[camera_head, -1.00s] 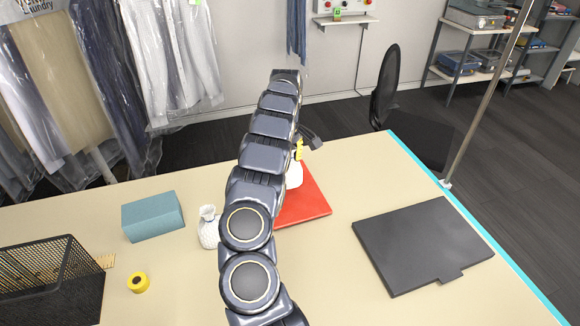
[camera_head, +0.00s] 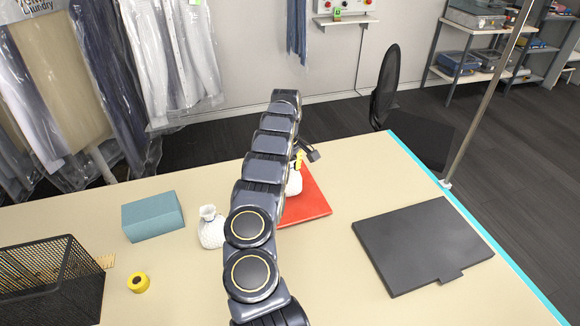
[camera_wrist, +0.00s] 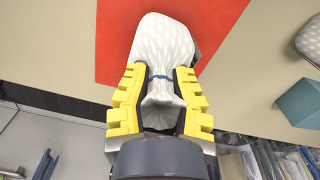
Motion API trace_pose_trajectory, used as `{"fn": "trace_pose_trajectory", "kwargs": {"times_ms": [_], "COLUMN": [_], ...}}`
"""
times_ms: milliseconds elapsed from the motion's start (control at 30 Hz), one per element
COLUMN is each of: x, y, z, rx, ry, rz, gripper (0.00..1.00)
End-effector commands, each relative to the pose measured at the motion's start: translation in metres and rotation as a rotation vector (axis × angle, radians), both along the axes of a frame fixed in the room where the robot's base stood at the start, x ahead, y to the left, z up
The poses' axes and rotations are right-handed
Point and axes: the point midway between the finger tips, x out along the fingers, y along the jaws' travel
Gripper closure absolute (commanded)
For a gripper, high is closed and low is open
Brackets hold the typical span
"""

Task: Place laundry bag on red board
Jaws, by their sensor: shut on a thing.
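A white patterned laundry bag (camera_wrist: 163,48) with a blue tie is between the yellow fingers of my gripper (camera_wrist: 160,95) in the wrist view. The fingers are shut on its gathered neck. In the head view my gripper (camera_head: 299,160) is partly hidden behind my arm, with the white bag (camera_head: 294,182) below it. The red board (camera_head: 308,205) lies flat on the table and also shows behind the bag in the wrist view (camera_wrist: 115,45). The bag is over or on the board; I cannot tell whether it touches. My arm hides the board's left part.
A white vase-like bag (camera_head: 211,228) stands left of my arm, beside a teal block (camera_head: 153,216). A black mesh basket (camera_head: 62,278) and yellow tape roll (camera_head: 138,282) are at front left. A dark flat board (camera_head: 422,245) lies at right. Garments hang behind the table.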

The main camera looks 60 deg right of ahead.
Motion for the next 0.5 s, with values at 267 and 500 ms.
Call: {"fn": "trace_pose_trajectory", "kwargs": {"times_ms": [267,500], "x": [-0.0001,0.0], "y": [0.0,-0.0001], "z": [-0.0006,0.0083], "rx": [0.0,0.0], "ry": [0.0,0.0], "rz": [0.0,0.0], "gripper": [0.61,0.61]}}
